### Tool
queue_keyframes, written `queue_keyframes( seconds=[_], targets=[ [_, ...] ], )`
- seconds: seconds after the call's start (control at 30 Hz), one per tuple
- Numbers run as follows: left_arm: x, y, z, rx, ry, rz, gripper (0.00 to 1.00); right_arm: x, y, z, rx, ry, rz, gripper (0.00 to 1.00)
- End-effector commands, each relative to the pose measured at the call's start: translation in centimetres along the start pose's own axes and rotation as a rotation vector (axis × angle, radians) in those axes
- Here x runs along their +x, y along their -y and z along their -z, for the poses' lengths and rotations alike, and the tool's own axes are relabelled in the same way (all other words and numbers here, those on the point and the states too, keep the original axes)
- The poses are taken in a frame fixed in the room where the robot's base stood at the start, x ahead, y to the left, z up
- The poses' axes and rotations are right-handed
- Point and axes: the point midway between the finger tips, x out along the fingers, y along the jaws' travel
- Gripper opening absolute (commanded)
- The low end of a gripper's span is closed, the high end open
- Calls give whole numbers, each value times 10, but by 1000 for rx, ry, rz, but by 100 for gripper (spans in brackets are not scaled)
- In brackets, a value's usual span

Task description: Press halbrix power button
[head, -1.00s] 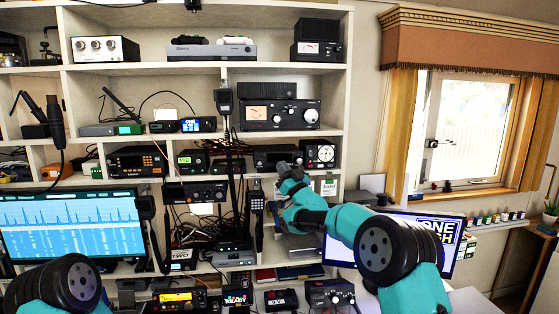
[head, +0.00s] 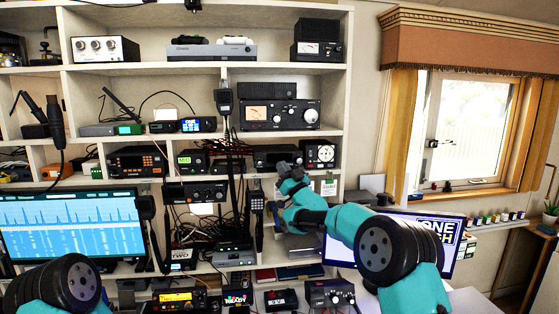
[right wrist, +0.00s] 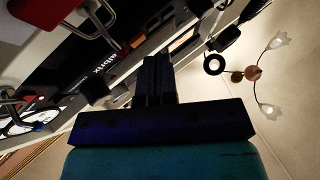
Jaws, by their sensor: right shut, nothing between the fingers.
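In the right wrist view, a dark panel lettered halbrix (right wrist: 103,72) runs diagonally across the upper left, just beyond my fingers. Its lettering looks turned in this view, and a round dark knob (right wrist: 92,88) sits near it. I cannot make out which part is the power button. My right gripper (right wrist: 157,64) is shut and empty, close to the panel; contact cannot be told. In the head view my right gripper (head: 285,168) is up at the shelf, just below a black radio (head: 278,155). My left gripper is out of view; only its arm shows at lower left.
White shelving (head: 347,90) with many radios surrounds the right gripper. A handheld radio (head: 257,202) stands just left of my right wrist. Cables hang in the middle. A monitor (head: 430,235) stands behind my right arm, and another (head: 70,228) at the left.

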Motion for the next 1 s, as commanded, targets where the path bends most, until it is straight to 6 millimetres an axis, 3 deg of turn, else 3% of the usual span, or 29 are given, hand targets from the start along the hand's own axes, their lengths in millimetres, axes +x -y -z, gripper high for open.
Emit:
queue_keyframes(
  seconds=[1.0],
  targets=[
    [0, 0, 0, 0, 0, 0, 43, 8, -6, -6, 0, 0, 0, 0]
  ],
)
